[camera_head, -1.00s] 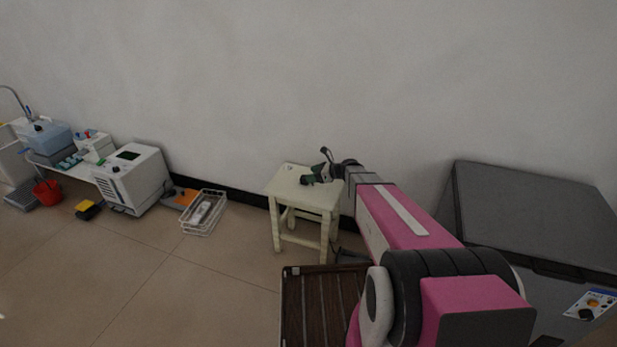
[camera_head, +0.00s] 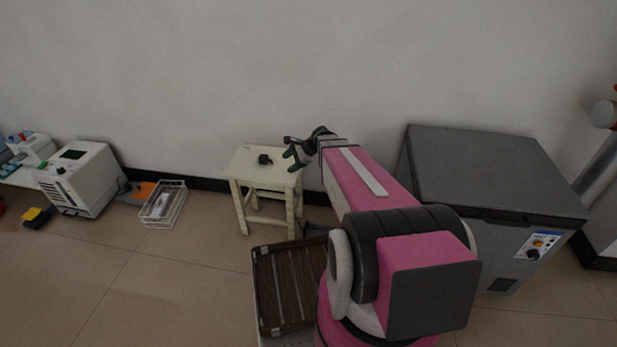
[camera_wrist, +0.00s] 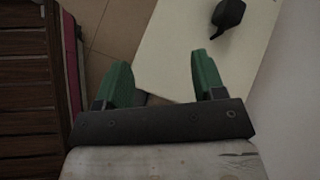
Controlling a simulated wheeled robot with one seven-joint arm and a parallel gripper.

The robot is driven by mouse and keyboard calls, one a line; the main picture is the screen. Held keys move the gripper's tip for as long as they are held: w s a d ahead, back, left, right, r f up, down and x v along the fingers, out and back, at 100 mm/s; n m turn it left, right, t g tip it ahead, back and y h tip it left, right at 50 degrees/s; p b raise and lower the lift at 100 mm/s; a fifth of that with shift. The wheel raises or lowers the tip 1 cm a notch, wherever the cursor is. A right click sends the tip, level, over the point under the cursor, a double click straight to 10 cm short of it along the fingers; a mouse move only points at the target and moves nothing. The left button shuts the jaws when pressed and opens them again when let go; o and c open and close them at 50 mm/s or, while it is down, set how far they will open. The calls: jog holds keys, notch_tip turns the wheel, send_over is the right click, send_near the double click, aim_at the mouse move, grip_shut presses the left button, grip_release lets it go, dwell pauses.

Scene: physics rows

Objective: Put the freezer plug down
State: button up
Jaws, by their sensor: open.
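The black freezer plug (camera_head: 265,159) lies on the top of the cream stool (camera_head: 247,168), near the middle of the seat. It also shows in the wrist view (camera_wrist: 229,14), beyond my fingertips and to the right, on the pale stool top (camera_wrist: 180,40). My gripper (camera_head: 291,157) is at the right side of the stool, above its edge. In the wrist view its green fingers (camera_wrist: 163,70) are apart with nothing between them. The plug and the fingers are clear of each other.
The grey chest freezer (camera_head: 480,170) stands at the right against the wall. A white wire basket (camera_head: 163,205) and a white machine (camera_head: 82,178) are at the left.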

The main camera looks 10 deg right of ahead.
jog(key=s+d+r+n+g+h, duration=0.1)
jog(key=s+d+n+h, duration=0.1)
jog(key=s+n+h, duration=0.2)
jog(key=s+d+r+n+g+h, duration=0.1)
jog(key=s+n+h, duration=0.4)
jog(key=s+n, duration=0.6)
jog(key=shift+s+d+r, duration=0.45)
jog(key=shift+s+d, duration=0.05)
jog(key=shift+d, duration=0.6)
jog(key=shift+d, duration=0.1)
